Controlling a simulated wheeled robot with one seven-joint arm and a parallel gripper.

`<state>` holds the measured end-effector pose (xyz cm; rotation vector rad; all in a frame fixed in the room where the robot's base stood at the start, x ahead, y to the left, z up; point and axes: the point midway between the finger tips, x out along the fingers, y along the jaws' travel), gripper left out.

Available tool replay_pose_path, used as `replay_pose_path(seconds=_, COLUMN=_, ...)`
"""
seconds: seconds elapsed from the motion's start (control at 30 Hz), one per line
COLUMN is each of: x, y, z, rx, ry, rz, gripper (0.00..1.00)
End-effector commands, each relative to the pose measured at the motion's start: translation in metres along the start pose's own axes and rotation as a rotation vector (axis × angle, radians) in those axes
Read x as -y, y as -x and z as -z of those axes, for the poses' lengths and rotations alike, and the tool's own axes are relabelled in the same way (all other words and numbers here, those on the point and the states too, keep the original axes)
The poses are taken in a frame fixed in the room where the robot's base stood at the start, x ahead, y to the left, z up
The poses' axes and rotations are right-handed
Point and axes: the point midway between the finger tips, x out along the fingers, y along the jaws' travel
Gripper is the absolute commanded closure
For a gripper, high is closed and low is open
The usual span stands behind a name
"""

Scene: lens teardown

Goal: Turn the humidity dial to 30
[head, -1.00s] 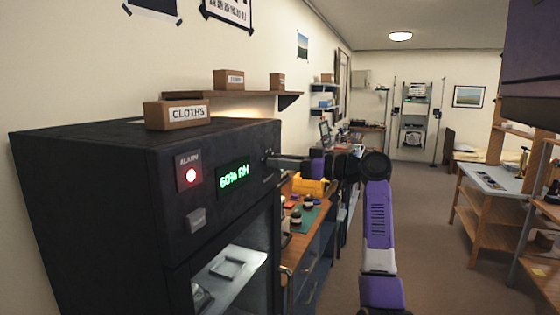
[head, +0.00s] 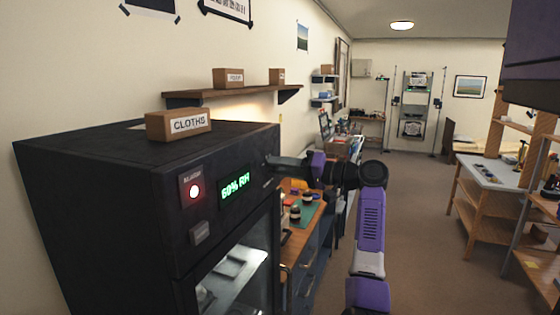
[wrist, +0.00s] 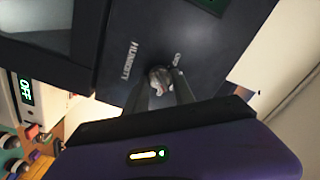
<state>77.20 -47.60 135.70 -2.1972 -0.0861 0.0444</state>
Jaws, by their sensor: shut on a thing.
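The humidity dial (wrist: 160,82) is a small grey knob on the dark cabinet front, beside the HUMIDITY lettering (wrist: 130,60) in the wrist view. My gripper (wrist: 161,88) is shut on it, one finger on each side. In the head view my gripper (head: 270,161) reaches the cabinet's right front edge, and the dial is hidden there. The green display (head: 235,187) reads 60% RH. The dial's pointer and scale cannot be read.
The black cabinet (head: 85,200) has a lit red alarm light (head: 194,191) and a CLOTHS box (head: 179,125) on top. A workbench with a green mat (head: 310,212) lies behind my gripper. Floor to the right (head: 420,240) is clear.

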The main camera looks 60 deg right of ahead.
Motion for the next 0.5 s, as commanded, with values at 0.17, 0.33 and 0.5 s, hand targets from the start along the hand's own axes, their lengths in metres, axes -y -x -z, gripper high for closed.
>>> replay_pose_path(seconds=0.17, x=-0.0008, y=0.0004, z=0.0001, rx=0.001, ry=-0.163, rz=-0.002, gripper=1.00)
replay_pose_path(seconds=0.33, x=-0.0021, y=0.0006, z=-0.0006, rx=0.001, ry=-0.297, rz=-0.002, gripper=1.00)
replay_pose_path(seconds=0.5, x=-0.0027, y=0.0003, z=-0.0011, rx=0.001, ry=-0.399, rz=-0.002, gripper=1.00)
